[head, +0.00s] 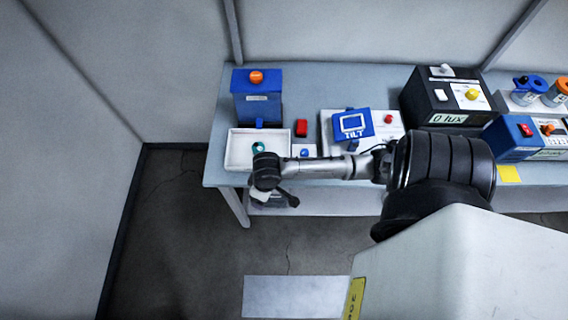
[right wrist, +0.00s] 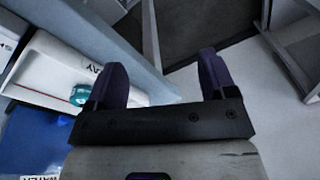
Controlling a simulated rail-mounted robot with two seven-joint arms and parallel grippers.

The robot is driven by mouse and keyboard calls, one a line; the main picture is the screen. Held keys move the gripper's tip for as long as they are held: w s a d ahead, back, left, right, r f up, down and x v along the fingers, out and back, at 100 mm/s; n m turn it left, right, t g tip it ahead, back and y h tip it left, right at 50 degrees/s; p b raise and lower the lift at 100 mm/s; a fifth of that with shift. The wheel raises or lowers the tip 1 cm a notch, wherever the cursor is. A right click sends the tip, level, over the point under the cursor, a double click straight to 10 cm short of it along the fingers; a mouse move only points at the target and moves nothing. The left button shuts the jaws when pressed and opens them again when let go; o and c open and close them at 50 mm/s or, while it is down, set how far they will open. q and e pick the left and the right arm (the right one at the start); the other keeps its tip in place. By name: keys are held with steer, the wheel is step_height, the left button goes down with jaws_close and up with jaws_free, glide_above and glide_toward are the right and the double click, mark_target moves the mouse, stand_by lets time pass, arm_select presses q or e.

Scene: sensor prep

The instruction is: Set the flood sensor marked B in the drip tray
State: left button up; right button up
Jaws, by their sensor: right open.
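The white drip tray (head: 238,158) lies at the left end of the bench. A small teal round object (head: 258,147), possibly a flood sensor, sits in it toward the right side; I cannot read a letter on it. The teal object (right wrist: 80,95) and tray (right wrist: 52,68) also show in the right wrist view, left of the fingers. My right gripper (head: 273,198) hangs at the bench's front edge, just in front of the tray. In its wrist view the two purple fingers (right wrist: 160,62) are apart with nothing between them. My left gripper is in neither view.
A blue water box (head: 257,105) stands behind the tray. Open floor lies in front of the bench.

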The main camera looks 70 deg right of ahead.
steer(key=s+a+r+n+t, duration=0.2)
steer(key=s+a+r+n, duration=0.1)
steer(key=s+a+r, duration=0.3)
steer(key=s+a, duration=0.2)
steer(key=s, duration=0.2)
steer(key=shift+a, duration=0.15)
